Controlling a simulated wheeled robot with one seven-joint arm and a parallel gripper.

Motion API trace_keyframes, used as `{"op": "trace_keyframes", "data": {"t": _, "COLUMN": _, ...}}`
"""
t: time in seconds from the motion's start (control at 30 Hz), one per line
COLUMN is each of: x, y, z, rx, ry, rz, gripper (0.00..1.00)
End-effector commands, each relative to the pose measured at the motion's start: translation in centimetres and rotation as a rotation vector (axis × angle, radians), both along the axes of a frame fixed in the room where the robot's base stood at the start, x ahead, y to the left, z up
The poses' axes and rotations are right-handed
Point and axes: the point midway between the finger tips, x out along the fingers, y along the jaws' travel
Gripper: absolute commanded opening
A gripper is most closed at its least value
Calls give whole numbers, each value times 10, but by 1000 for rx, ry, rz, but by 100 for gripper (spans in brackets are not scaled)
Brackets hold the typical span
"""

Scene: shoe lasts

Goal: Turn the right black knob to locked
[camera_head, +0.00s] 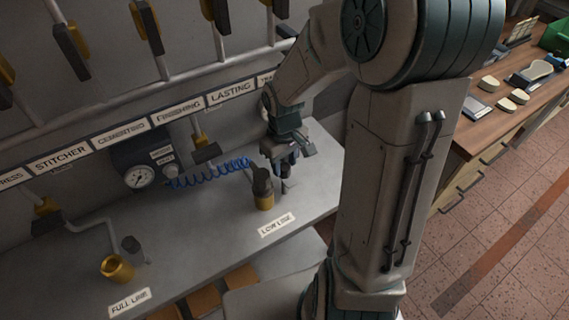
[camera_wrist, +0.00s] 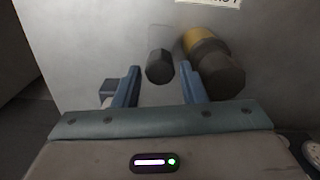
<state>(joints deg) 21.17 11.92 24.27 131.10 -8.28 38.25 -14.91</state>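The right black knob (camera_wrist: 159,66) shows in the wrist view as a small dark faceted cap. It lies between and just beyond the tips of my gripper (camera_wrist: 158,76), whose blue fingers are apart with nothing clamped. Beside it is a brass fitting (camera_wrist: 193,38) with a larger dark cylindrical top (camera_wrist: 219,72). In the head view my gripper (camera_head: 284,170) points down at the bench beside that brass fitting (camera_head: 265,202), behind the LOW LINE label (camera_head: 277,225). My gripper largely hides the right knob there, and its lock position cannot be read.
A second brass fitting (camera_head: 116,268) and a small black knob (camera_head: 131,244) stand at the left by the FULL LINE label (camera_head: 129,302). A pressure gauge (camera_head: 139,177) and a blue coiled hose (camera_head: 208,174) are behind. The bench (camera_head: 190,235) between the fittings is clear.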

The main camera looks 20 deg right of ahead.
Motion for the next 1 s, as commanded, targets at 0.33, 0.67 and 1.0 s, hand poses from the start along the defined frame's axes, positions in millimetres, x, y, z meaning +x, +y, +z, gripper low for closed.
{"op": "trace_keyframes", "data": {"t": 0.33, "x": 0, "y": 0, "z": -14, "rx": 1, "ry": -2, "rz": 0, "gripper": 38}}
{"op": "trace_keyframes", "data": {"t": 0.67, "x": 0, "y": 0, "z": -13, "rx": 0, "ry": -1, "rz": 0, "gripper": 6}}
{"op": "trace_keyframes", "data": {"t": 1.0, "x": 0, "y": 0, "z": -15, "rx": 0, "ry": -2, "rz": -62, "gripper": 6}}
